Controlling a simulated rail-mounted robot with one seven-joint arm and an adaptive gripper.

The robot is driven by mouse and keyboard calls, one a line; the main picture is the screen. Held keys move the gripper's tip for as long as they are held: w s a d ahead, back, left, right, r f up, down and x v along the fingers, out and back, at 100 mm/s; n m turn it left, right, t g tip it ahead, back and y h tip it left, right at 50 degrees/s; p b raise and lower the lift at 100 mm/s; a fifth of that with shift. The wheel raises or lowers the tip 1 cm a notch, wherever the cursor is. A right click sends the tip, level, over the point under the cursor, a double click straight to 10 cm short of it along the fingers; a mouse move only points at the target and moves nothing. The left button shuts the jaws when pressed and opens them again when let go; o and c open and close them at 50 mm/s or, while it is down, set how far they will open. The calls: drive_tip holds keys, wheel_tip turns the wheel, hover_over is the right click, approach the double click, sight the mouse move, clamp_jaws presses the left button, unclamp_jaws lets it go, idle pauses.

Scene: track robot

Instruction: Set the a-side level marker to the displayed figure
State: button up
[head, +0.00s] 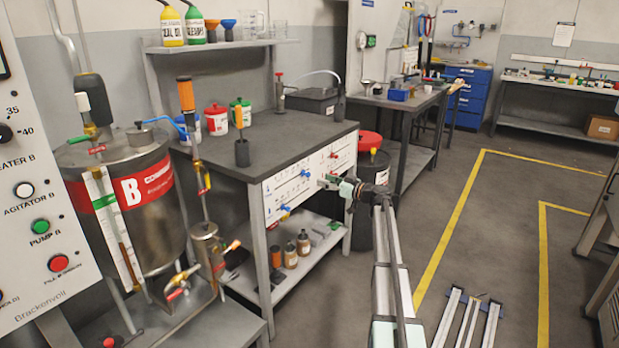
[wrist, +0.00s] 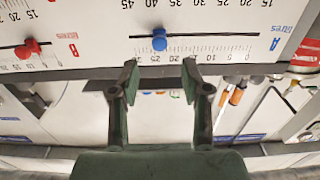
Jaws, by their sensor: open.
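The white scale panel (head: 300,185) is on the front of the dark-topped bench and carries blue and red markers. In the wrist view, where the lettering is upside down, a blue marker (wrist: 159,40) sits on a dark horizontal track beside the blue letter A. A red marker (wrist: 28,49) sits on another track at left. My gripper (wrist: 160,72) is open and empty. Its fingertips are below the blue marker in that picture, one either side of its line, apart from it. In the head view my gripper (head: 329,183) is close to the panel's right part. No displayed figure is readable.
A steel tank marked B (head: 145,190) and a button panel (head: 40,215) stand at left. Bottles (head: 291,254) are on the lower shelf under the bench. A dark bin with a red lid (head: 370,141) stands beside it. The floor to the right is mostly clear.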

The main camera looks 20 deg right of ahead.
sight(309, 176)
drive_tip(key=x, duration=0.8)
drive_tip(key=shift+w, duration=0.1)
clamp_jaws()
